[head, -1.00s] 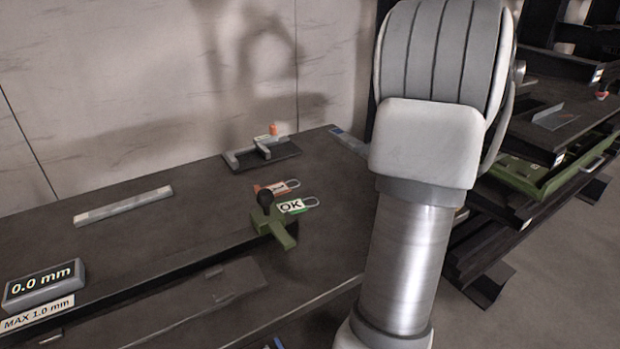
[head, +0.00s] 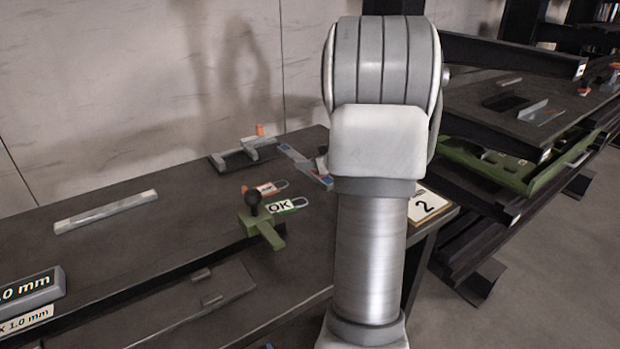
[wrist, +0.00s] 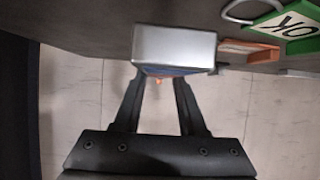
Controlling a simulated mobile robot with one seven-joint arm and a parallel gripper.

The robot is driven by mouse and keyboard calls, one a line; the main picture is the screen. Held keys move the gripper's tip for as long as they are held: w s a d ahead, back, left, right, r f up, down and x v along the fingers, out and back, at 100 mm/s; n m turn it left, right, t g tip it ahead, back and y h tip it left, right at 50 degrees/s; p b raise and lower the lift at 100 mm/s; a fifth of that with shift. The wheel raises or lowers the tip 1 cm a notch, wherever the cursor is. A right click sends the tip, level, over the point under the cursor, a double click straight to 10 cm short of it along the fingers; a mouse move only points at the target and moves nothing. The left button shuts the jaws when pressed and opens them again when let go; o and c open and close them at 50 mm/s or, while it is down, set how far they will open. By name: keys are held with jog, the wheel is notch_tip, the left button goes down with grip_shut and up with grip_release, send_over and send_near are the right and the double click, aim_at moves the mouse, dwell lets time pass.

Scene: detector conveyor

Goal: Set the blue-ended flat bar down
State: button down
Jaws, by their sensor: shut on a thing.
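In the wrist view, my gripper (wrist: 158,78) is shut on the blue-ended flat bar (wrist: 175,46), whose pale grey end faces the camera with a blue strip along its lower edge. In the head view, a pale flat bar with blue ends (head: 303,163) and a small red mark slants over the far part of the table, left of my arm. My arm hides most of the gripper there. I cannot tell whether the bar touches the dark table (head: 160,235).
An OK tag (head: 281,206) and an orange tag (head: 264,189) lie near a green knobbed fixture (head: 262,228). A grey bracket (head: 245,152) stands behind. A pale strip (head: 105,211) lies left. A "2" sign (head: 427,206) is at the right edge. Bare table lies between strip and fixture.

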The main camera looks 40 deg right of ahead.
aim_at(310, 185)
jog(key=shift+f+b, duration=0.35)
jog(key=shift+f, duration=1.45)
jog(key=shift+f+b, duration=0.15)
jog(key=shift+b, duration=0.2)
jog(key=shift+c, duration=2.3)
grip_release()
jog(key=shift+f, duration=0.1)
jog(key=shift+p, duration=0.3)
